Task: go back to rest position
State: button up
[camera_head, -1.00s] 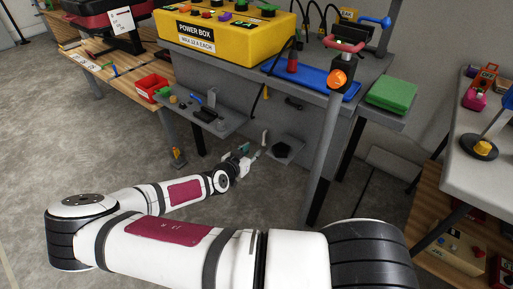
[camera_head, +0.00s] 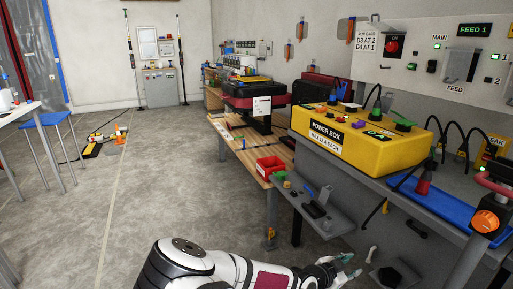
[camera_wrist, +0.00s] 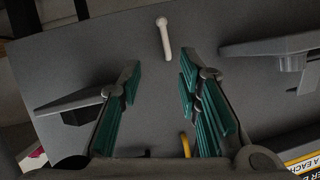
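My gripper (camera_head: 342,264) is low at the right of the head view, beside the grey workbench and just below a small grey shelf. In the wrist view my gripper (camera_wrist: 160,75) has its two teal-padded fingers spread apart, with nothing between them. A white peg-like handle (camera_wrist: 164,38) on a grey panel (camera_wrist: 85,60) is ahead of the fingertips. It also shows in the head view (camera_head: 371,254), just right of my gripper. My white arm reaches right along the bottom of the head view.
The small shelf (camera_head: 325,224) holds several small items. A yellow power box (camera_head: 372,152) and a blue tray (camera_head: 436,206) stand on the bench. A red bin (camera_head: 270,165) sits on a wooden table left of it. A blue stool (camera_head: 48,119) is far left. The middle floor is clear.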

jog(key=s+r+m+g+y, duration=0.3)
jog(key=s+r+m, duration=0.55)
jog(key=m, duration=0.85)
jog(key=s+r+m+g+y, duration=0.1)
jog(key=s+r+m+g, duration=0.4)
jog(key=r+m, duration=0.95)
jog(key=s+a+r+m+t+y, duration=0.1)
jog(key=s+a+r+m+y, duration=0.3)
jog(key=s+m, duration=0.5)
jog(key=s+a+r+m+y, duration=0.1)
jog(key=s+a+r+m, duration=0.2)
jog(key=s+a+m, duration=0.35)
jog(key=s+a+r+m+t+y, duration=0.1)
jog(key=s+a+r+m+y, duration=0.25)
jog(key=s+m, duration=0.7)
notch_tip(320, 180, up, 28)
jog(key=t+p, duration=0.3)
jog(key=p, duration=2.3)
jog(key=shift+d+f+t, duration=0.15)
jog(key=shift+d+t, duration=0.15)
jog(key=shift+d, duration=0.05)
jog(key=shift+w+h, duration=0.1)
jog(key=shift+h, duration=0.15)
jog(key=shift+d, duration=0.1)
